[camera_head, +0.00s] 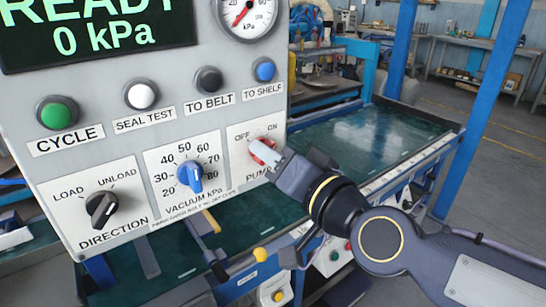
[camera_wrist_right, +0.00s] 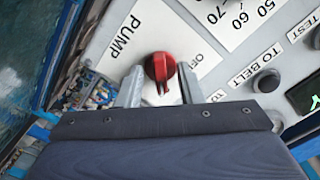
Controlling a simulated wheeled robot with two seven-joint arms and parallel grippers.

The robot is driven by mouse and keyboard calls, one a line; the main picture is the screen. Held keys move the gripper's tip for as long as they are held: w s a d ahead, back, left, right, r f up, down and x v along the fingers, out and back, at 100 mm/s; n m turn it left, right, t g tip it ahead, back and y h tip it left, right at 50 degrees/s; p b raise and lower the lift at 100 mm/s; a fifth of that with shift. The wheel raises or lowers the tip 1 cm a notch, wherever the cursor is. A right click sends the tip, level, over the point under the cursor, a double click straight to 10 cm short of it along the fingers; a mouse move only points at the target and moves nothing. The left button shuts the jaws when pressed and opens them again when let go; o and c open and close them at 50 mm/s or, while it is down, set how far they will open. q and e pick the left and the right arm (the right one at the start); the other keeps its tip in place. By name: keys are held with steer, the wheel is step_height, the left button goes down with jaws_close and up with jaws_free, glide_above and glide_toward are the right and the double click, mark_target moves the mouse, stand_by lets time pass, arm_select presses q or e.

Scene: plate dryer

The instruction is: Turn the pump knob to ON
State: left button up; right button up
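The red pump knob (camera_head: 263,152) is on the right of the grey panel, under its OFF and ON labels. In the right wrist view the knob (camera_wrist_right: 160,67) sits between my two fingers. Its dark-marked ridge points down in that view, while the OFF label (camera_wrist_right: 197,62) is to its right. The ON label is hidden there, but that ridge direction fits the ON side. My right gripper (camera_head: 276,156) is at the knob; in the wrist view its fingers (camera_wrist_right: 160,88) stand apart, with narrow gaps beside the knob. My left gripper is not in view.
The panel also holds the blue vacuum knob (camera_head: 190,176), the black direction knob (camera_head: 101,207), a green cycle button (camera_head: 57,113) and other buttons close by. A blue-framed bench (camera_head: 370,140) stands behind the panel. Open floor lies to the right.

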steer(key=v, duration=0.8)
steer(key=shift+w, duration=0.1)
steer(key=s+d+f+g+h+p, duration=0.3)
steer(key=s+d+f+g+p, duration=0.1)
steer(key=d+f, duration=0.3)
steer(key=s+d+f+g+h+p, duration=0.3)
steer(key=s+d+f, duration=0.4)
steer(key=f, duration=0.3)
steer(key=shift+d+f+g+h+p, duration=0.35)
steer(key=shift+d+g+h+p, duration=0.1)
steer(key=shift+d+g, duration=0.4)
